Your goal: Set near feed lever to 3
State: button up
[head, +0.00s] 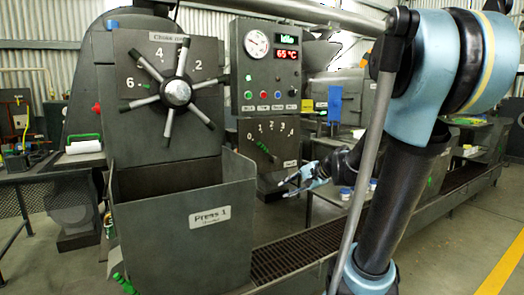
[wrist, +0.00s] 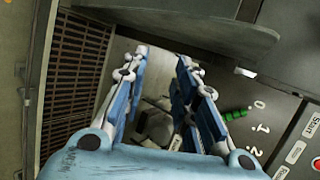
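The near feed lever (head: 264,148) is a small green-handled lever on a grey panel (head: 268,180) marked 0 to 4. Its handle slants up and left toward the 0 and 1 side; the exact mark is hard to tell. In the wrist view, the green handle (wrist: 236,114) lies beside the 0 and 1, to the right of my fingers. My gripper (head: 287,186) is open and empty, low and to the right of the lever, apart from it. In the wrist view, the two blue fingers (wrist: 165,62) stand wide apart with nothing between them.
Above the lever is a control box (head: 265,68) with a gauge, a display reading 65 °C and several buttons. A spoked choke wheel (head: 177,92) and the Press 1 bin (head: 205,240) stand to the left. A floor grate (head: 285,255) runs below my gripper.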

jog(key=w+a+r+m+t+y, duration=0.1)
jog(key=w+r+m+t+y, duration=0.35)
jog(key=w, duration=0.65)
jog(key=m, duration=0.5)
send_near(264, 147)
jog(key=shift+t, duration=0.45)
jog(key=x, duration=1.1)
jog(key=shift+s+a+f, duration=0.2)
jog(key=shift+a+f, duration=0.05)
jog(key=shift+f, duration=0.05)
jog(key=shift+c, duration=0.5)
grip_shut()
